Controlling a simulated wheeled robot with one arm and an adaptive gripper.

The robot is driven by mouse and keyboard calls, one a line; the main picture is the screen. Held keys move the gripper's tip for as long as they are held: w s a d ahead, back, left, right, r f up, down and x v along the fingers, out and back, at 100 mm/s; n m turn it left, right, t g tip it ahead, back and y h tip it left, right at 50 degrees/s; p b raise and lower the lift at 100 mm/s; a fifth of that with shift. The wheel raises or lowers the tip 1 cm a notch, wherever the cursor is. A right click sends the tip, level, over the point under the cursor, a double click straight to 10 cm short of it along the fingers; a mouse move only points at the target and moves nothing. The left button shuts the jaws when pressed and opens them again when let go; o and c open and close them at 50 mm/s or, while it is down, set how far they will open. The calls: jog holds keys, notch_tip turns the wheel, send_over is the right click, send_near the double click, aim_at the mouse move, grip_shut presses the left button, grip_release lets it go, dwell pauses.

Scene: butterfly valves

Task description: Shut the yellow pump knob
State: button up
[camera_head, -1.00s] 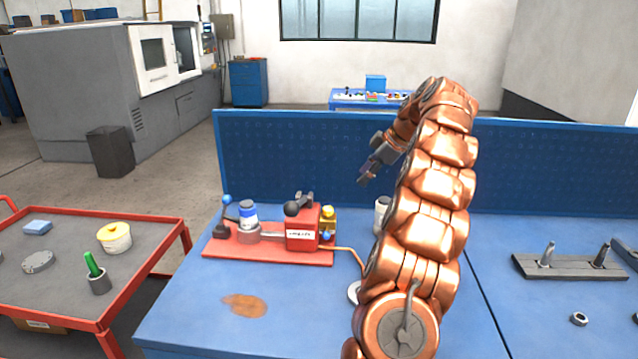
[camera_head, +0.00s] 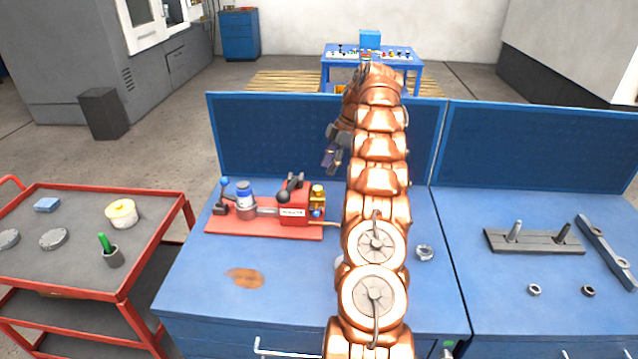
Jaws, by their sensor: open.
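A red pump unit (camera_head: 265,228) stands on the blue workbench, left of my arm. At its right end is a small yellow, brass-like part (camera_head: 318,194), which looks like the yellow knob; its exact turn is too small to tell. A small blue ball (camera_head: 317,214) sits just below it. My gripper (camera_head: 332,160) is open and empty, in the air above and behind the pump's right end, apart from the yellow part. My arm hides the bench just right of the pump.
A blue perforated panel (camera_head: 270,135) stands along the bench's back edge. A metal nut (camera_head: 425,253) lies right of my arm. A red cart (camera_head: 75,255) stands left. The bench front has a brown stain (camera_head: 244,278) and free room.

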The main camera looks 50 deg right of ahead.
aim_at(319, 187)
jog(key=shift+b+x, duration=3.7)
jog(key=shift+b, duration=0.45)
grip_shut()
